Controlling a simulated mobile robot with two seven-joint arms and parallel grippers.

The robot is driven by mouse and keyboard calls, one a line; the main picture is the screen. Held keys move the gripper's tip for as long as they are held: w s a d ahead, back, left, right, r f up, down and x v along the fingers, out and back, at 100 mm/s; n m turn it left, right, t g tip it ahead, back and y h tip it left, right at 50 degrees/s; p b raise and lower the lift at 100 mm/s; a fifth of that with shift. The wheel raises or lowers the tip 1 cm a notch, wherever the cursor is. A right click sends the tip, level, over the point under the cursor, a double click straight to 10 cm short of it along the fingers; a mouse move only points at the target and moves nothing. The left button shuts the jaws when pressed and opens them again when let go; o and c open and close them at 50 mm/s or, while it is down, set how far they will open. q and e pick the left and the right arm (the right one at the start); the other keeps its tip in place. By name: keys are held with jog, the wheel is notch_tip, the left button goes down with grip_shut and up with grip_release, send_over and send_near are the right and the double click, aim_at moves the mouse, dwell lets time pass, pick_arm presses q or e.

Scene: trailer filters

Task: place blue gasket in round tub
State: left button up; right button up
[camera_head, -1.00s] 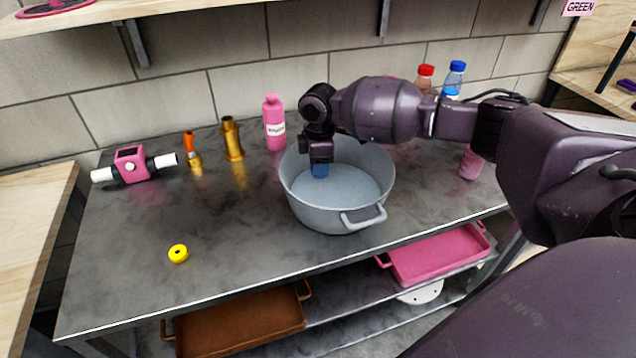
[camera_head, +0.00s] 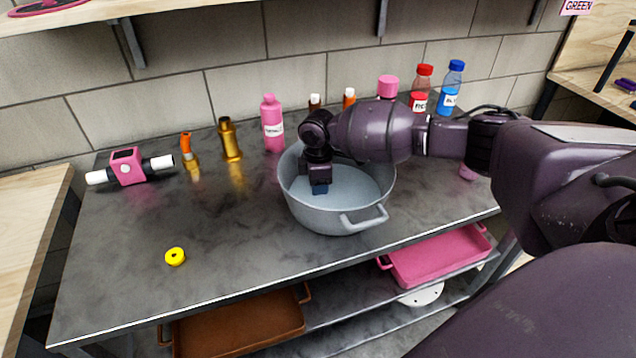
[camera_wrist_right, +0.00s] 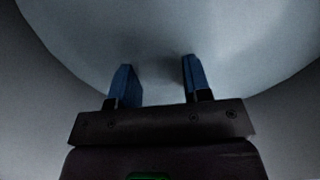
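The round tub (camera_head: 310,212) is a grey-blue pot with handles, standing upright on the metal table. My right gripper (camera_head: 320,188) points down inside the tub. In the right wrist view the right gripper (camera_wrist_right: 160,80) has its two blue-tipped fingers apart, with nothing visible between them. The tub's pale inside (camera_wrist_right: 230,40) fills the view beyond, with a soft dark shadow between the fingertips. I cannot make out the blue gasket as a thing apart from the blue fingertips. My left gripper is not in view.
A yellow ring (camera_head: 175,257) lies at the table's front left. A pink device (camera_head: 127,167), brass parts (camera_head: 230,140) and a pink bottle (camera_head: 272,124) stand along the back. Red-capped (camera_head: 420,88) and blue-capped (camera_head: 451,88) bottles stand behind my right arm.

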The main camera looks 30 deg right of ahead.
jog(key=o, duration=0.3)
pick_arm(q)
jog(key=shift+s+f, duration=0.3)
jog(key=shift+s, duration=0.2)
pick_arm(e)
jog(key=shift+o, duration=0.2)
jog(key=shift+r, duration=0.1)
pick_arm(q)
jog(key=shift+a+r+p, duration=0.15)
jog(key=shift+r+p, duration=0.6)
jog(key=shift+p, duration=0.35)
pick_arm(e)
notch_tip(320, 180, up, 12)
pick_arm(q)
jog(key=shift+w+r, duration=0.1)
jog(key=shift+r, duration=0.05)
